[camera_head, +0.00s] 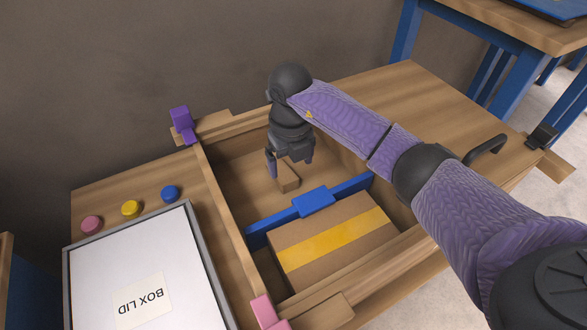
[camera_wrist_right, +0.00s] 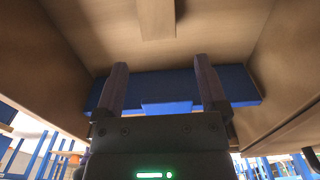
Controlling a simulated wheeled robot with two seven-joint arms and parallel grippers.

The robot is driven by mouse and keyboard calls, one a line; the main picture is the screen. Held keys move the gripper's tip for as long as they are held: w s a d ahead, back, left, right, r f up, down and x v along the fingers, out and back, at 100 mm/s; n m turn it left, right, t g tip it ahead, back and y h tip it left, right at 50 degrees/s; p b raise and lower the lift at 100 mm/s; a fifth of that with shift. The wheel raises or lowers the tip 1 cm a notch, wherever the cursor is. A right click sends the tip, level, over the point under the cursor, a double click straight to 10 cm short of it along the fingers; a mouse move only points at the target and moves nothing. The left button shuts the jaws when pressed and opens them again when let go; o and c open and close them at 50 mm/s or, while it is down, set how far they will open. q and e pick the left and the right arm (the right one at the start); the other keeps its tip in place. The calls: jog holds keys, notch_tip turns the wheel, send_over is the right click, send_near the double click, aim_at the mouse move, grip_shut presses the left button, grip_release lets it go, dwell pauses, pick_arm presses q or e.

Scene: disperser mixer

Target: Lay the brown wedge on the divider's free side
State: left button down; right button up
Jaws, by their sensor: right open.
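The brown wedge (camera_head: 288,179) is in the far compartment of the wooden tray, the side without the carton. It also shows in the wrist view (camera_wrist_right: 157,20), beyond the fingertips. My right gripper (camera_head: 290,164) is above that compartment, open, its fingers pointing down near the wedge; in the wrist view (camera_wrist_right: 162,75) nothing is between the fingers. I cannot tell whether the wedge rests fully on the floor. The blue divider (camera_head: 345,190) crosses the tray, and also shows in the wrist view (camera_wrist_right: 240,84). My left gripper is out of view.
A brown carton (camera_head: 300,233) with a yellow stripe fills the near compartment. A white box lid (camera_head: 125,265) lies on the left of the table, with pink (camera_head: 92,225), yellow (camera_head: 131,208) and blue (camera_head: 170,193) buttons behind it. The tray walls (camera_head: 222,200) surround the gripper.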

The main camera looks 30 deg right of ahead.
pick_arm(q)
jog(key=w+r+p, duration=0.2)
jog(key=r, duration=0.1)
pick_arm(e)
notch_tip(320, 180, up, 7)
jog(key=shift+f, duration=0.2)
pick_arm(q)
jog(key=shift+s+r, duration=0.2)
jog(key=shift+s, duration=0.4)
